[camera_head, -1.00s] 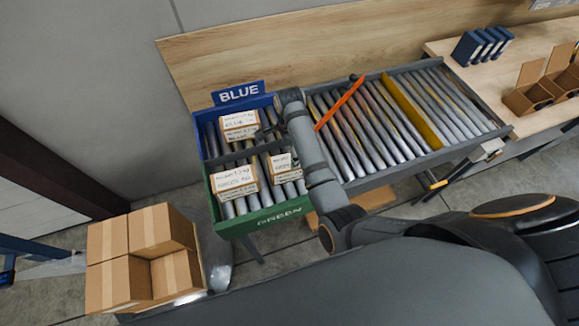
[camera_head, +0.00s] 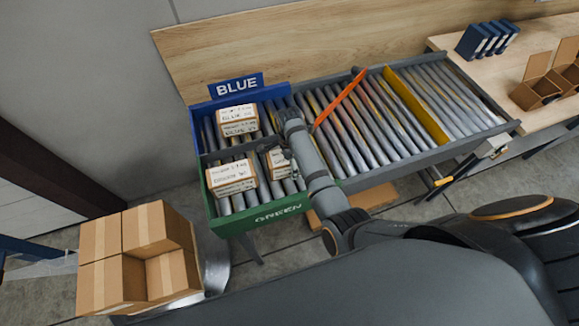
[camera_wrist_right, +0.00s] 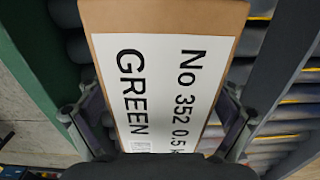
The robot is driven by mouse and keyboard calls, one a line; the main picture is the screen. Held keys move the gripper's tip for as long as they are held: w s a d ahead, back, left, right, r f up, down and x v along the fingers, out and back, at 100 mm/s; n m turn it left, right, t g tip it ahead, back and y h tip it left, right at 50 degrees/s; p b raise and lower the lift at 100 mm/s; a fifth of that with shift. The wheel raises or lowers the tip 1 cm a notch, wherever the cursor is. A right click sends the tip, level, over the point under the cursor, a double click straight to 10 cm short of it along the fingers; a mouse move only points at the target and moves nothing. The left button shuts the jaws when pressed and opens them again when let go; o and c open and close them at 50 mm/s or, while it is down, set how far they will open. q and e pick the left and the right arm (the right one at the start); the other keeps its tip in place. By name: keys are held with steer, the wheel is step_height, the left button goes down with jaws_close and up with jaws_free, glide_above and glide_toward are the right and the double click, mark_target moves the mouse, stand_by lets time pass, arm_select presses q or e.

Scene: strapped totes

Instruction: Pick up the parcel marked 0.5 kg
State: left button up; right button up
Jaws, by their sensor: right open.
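The parcel marked 0.5 kg (camera_wrist_right: 160,75) is a brown box with a white label reading "No 352 0.5 k" and "GREEN"; the end of the label is hidden. It fills the middle of the right wrist view. In the head view this small parcel (camera_head: 279,164) lies on the rollers in the green-walled section, partly hidden by my right gripper (camera_head: 281,148). My right gripper (camera_wrist_right: 160,116) is open, with one finger on each side of the parcel. I cannot tell whether the fingers touch it. My left gripper is not in view.
Another parcel (camera_head: 231,177) lies left of it in the green section (camera_head: 262,218), and one (camera_head: 238,119) lies in the blue section (camera_head: 197,118). A dark divider separates the sections. An orange bar (camera_head: 340,97) crosses the rollers at right. Cartons (camera_head: 128,262) stand at lower left.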

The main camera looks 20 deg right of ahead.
steer(key=shift+w, duration=0.1)
steer(key=c, duration=1.7)
steer(key=shift+r+p, duration=0.1)
steer(key=shift+p, duration=0.2)
